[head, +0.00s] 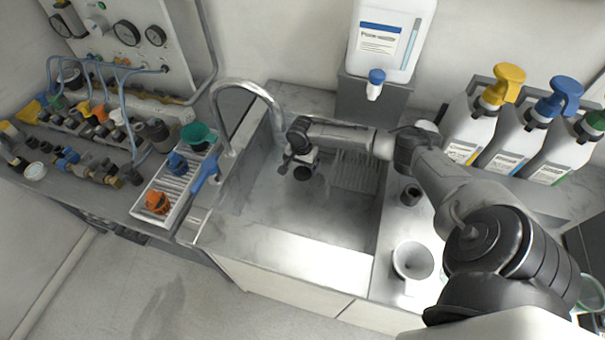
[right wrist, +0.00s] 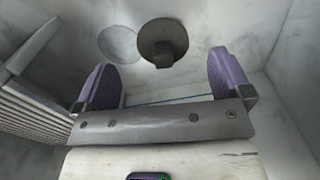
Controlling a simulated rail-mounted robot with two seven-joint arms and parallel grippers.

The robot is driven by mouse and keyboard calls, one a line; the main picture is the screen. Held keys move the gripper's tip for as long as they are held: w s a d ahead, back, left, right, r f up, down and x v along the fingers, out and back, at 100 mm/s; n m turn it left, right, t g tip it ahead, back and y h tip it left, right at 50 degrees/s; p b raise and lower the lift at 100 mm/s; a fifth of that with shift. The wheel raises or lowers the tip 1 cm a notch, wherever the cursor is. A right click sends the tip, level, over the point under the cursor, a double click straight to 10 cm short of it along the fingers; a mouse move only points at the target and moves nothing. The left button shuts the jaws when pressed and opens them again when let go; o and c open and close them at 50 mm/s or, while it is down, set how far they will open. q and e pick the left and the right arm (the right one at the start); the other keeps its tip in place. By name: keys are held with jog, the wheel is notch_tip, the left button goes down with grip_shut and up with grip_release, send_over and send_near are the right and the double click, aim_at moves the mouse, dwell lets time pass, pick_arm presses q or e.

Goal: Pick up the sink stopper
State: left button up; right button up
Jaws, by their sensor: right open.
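The sink stopper (right wrist: 163,42), a dark round disc with a raised knob, is on the basin floor in the right wrist view. It overlaps the edge of a flat grey disc (right wrist: 118,43) that looks like the drain. In the head view the stopper (head: 302,174) shows as a dark round shape just below my right gripper (head: 299,160). My right gripper is open and empty inside the sink (head: 262,205). In the right wrist view its two purple fingers (right wrist: 163,80) are spread wide, with the stopper beyond them, between their lines. My left gripper is not in view.
The faucet (head: 250,86) arches over the basin's left side. A ribbed rack (head: 357,172) stands at the basin's right, close to my right arm. A white tray (head: 178,190) is left of the sink; pump bottles (head: 507,125) stand at the right.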

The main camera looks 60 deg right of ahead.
aim_at(302, 169)
jog(key=f+b, duration=0.1)
jog(key=f, duration=0.1)
jog(key=f+b, duration=0.1)
jog(key=f, duration=0.2)
jog(key=shift+w+d+f+b, duration=0.1)
jog(key=shift+d+b, duration=0.1)
jog(key=shift+b, duration=0.1)
jog(key=shift+c, duration=0.3)
